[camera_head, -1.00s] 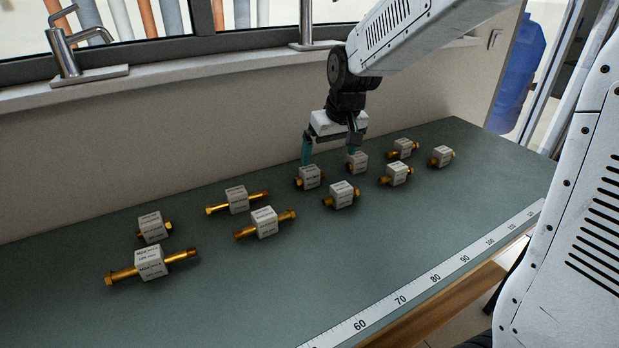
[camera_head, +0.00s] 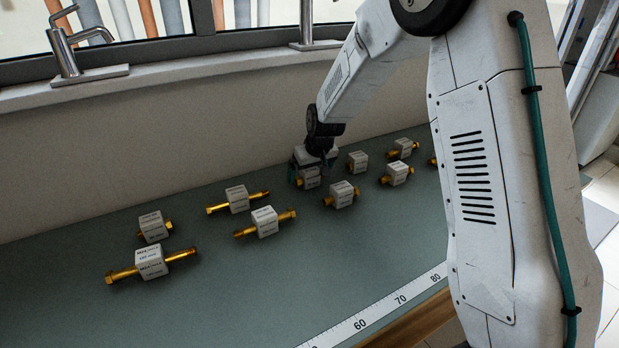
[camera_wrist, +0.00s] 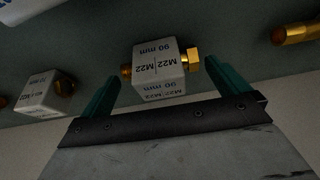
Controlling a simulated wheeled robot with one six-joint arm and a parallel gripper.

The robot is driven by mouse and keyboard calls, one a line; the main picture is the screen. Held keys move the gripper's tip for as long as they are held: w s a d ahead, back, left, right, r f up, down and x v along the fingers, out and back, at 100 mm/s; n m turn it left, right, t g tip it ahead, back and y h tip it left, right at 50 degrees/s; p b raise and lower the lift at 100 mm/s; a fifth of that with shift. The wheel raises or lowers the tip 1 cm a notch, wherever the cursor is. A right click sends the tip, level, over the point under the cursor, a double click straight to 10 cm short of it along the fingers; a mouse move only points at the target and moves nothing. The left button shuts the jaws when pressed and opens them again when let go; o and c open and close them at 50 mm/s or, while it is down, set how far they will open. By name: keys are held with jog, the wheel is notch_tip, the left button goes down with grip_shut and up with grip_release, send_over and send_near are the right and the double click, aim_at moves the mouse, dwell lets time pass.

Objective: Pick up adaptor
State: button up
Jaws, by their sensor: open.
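Several brass adaptors with white label blocks lie on the green bench. My gripper (camera_head: 308,172) is at one adaptor (camera_head: 312,183) near the wall and partly hides it. In the wrist view my gripper (camera_wrist: 162,74) is open, with a teal finger to each side of the white block. That block (camera_wrist: 158,68) reads "M22 | M22, 90 mm", with brass ends at left and right. The right finger is close to the brass hex end; I cannot tell whether they touch. Another adaptor (camera_wrist: 44,93) shows at the left of the wrist view.
Neighbouring adaptors lie close: one at the front right (camera_head: 342,194), one behind right (camera_head: 357,161), and long ones at left (camera_head: 237,199). The wall and window sill (camera_head: 180,85) rise behind the bench. The bench's front left (camera_head: 240,300) is clear. A ruler strip (camera_head: 375,312) runs along the front edge.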

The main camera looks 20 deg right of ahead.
jog(key=shift+w+f, duration=0.15)
jog(key=shift+f, duration=0.25)
jog(key=shift+c, duration=0.3)
jog(key=c, duration=0.9)
jog(key=shift+r, duration=0.1)
